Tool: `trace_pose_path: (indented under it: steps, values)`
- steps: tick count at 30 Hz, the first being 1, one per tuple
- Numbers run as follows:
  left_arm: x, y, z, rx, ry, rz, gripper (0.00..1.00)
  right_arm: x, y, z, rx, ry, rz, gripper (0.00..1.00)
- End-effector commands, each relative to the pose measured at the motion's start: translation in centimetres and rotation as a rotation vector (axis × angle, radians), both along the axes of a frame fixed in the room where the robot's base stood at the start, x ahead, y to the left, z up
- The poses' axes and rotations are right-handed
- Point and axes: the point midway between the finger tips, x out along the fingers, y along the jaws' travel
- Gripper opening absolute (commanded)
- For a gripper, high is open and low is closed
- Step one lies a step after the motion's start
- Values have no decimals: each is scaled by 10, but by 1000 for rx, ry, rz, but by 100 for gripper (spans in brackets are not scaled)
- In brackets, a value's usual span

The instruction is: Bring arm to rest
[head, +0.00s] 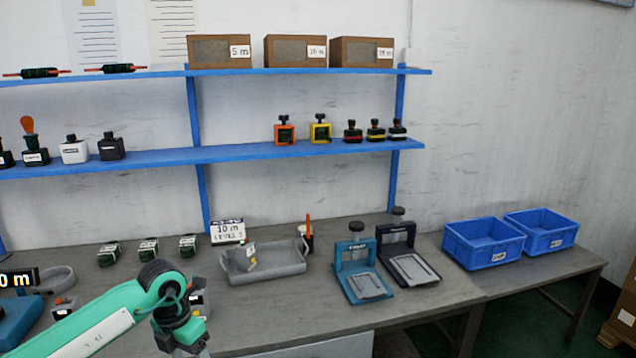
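My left arm (125,304) comes in from the lower left in the head view, teal and white with a dark wrist. Its gripper end (183,340) points down at the front edge of the workbench and is partly cut off by the bottom of the picture. Its fingers cannot be made out, so I cannot tell whether it is open or shut. My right gripper does not show.
A grey tray (280,272) with a small part stands mid-bench. A teal press (358,265) and a dark press (402,255) stand right of it. Blue bins (485,256) are at far right. Shelves (255,151) hold bottles and boxes. The front bench between arm and presses is clear.

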Motion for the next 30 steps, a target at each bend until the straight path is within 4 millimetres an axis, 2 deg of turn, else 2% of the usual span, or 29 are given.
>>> trace_pose_path:
  steps: [4,10,13,17,20,23,26,28,30]
  values:
    - [0,-24,-20,-134,44,14,69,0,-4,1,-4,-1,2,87]
    - [1,-63,-47,-373,112,69,69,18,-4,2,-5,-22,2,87]
    - [4,-86,-62,-528,151,127,69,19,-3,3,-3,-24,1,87]
    - [10,-118,-89,-790,217,281,69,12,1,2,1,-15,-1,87]
    - [22,-134,-117,-1023,269,488,69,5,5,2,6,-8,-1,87]
    - [34,-135,-154,-1220,303,756,69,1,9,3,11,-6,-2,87]
    - [40,-119,-207,-1359,323,1076,69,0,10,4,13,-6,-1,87]
    - [35,-101,-255,-1415,327,1327,69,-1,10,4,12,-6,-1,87]
    - [21,-81,-303,-1431,327,1566,69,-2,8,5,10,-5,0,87]
